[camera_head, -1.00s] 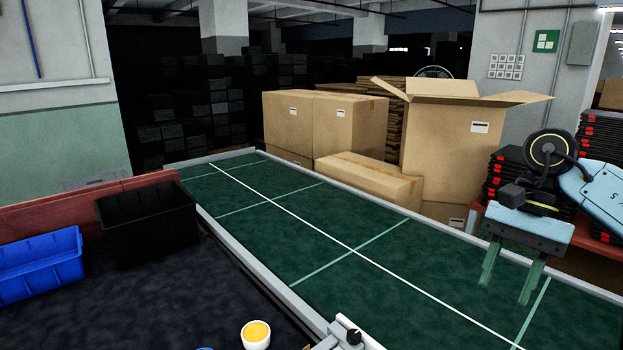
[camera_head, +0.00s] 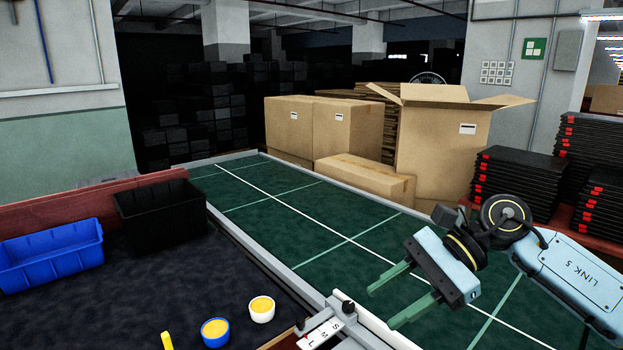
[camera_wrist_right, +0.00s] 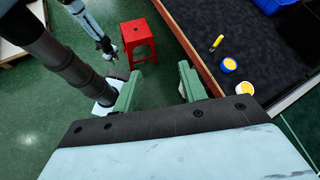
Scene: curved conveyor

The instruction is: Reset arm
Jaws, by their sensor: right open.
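My right gripper (camera_head: 381,308) is in the head view at the lower right, over the near side of the green conveyor (camera_head: 290,226). Its two green fingers are apart with nothing between them and point left. In the right wrist view the fingers of my right gripper (camera_wrist_right: 158,80) are also spread and empty, above the floor. What looks like my left gripper (camera_wrist_right: 105,46) shows small at the upper left of that view, too small to tell its jaws. It is outside the head view.
A blue bin (camera_head: 50,258) and a black bin (camera_head: 160,211) stand on the dark table at left. A red stool (camera_wrist_right: 138,40) stands on the floor. Cardboard boxes (camera_head: 345,125) stand behind the conveyor.

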